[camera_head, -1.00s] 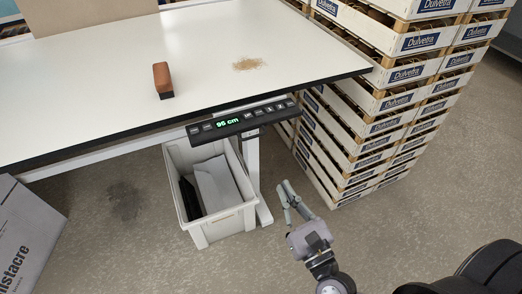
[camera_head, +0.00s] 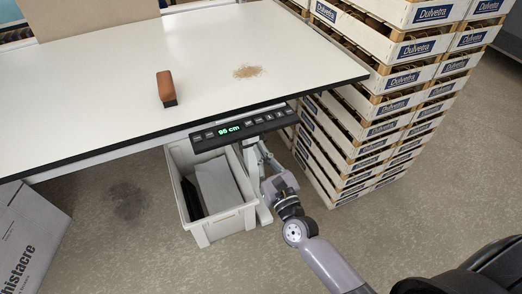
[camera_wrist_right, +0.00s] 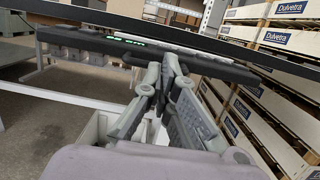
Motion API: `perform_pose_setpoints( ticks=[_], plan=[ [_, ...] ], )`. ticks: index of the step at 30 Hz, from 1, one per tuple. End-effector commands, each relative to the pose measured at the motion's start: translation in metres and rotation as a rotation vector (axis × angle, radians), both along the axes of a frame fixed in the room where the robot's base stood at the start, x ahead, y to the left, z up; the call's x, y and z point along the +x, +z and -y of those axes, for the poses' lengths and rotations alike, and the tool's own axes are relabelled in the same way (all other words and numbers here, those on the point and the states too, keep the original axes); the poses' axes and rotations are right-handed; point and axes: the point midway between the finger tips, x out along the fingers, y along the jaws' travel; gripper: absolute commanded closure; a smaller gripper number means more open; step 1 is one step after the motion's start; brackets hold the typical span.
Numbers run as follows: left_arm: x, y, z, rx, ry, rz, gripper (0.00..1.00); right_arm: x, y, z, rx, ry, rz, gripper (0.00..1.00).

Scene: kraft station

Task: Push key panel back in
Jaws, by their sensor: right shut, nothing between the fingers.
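The key panel (camera_head: 205,141) is a dark bar with a green display reading about 95 cm and a row of keys. It sticks out under the front edge of the white table. It also shows in the right wrist view (camera_wrist_right: 88,42), crossing behind the fingertips. My right gripper (camera_head: 262,157) is shut and empty, just below and in front of the right half of the panel. In the right wrist view its fingertips (camera_wrist_right: 166,62) overlap the panel's lower edge; I cannot tell whether they touch. My left gripper is not in view.
A grey bin (camera_head: 220,226) stands below the panel. Stacked crates (camera_head: 385,130) rise at the right. A cardboard box (camera_head: 30,235) stands lower left.

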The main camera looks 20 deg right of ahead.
Motion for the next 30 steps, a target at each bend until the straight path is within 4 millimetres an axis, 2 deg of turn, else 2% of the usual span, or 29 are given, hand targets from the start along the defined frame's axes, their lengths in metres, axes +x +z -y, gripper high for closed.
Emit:
perform_pose_setpoints(
  ticks=[10, 21, 25, 30],
  plan=[
    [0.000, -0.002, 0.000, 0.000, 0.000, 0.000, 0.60, 0.005, -0.001, 0.000, -0.001, -0.001, 0.001, 1.00],
    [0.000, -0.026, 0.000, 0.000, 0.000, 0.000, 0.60, 0.079, -0.002, -0.006, 0.001, -0.002, 0.003, 1.00],
    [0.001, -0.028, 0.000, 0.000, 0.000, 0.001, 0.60, 0.091, -0.001, -0.007, 0.001, 0.000, 0.001, 1.00],
    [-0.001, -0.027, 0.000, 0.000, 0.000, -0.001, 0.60, 0.094, 0.002, -0.007, 0.001, -0.001, 0.004, 1.00]
  ],
)
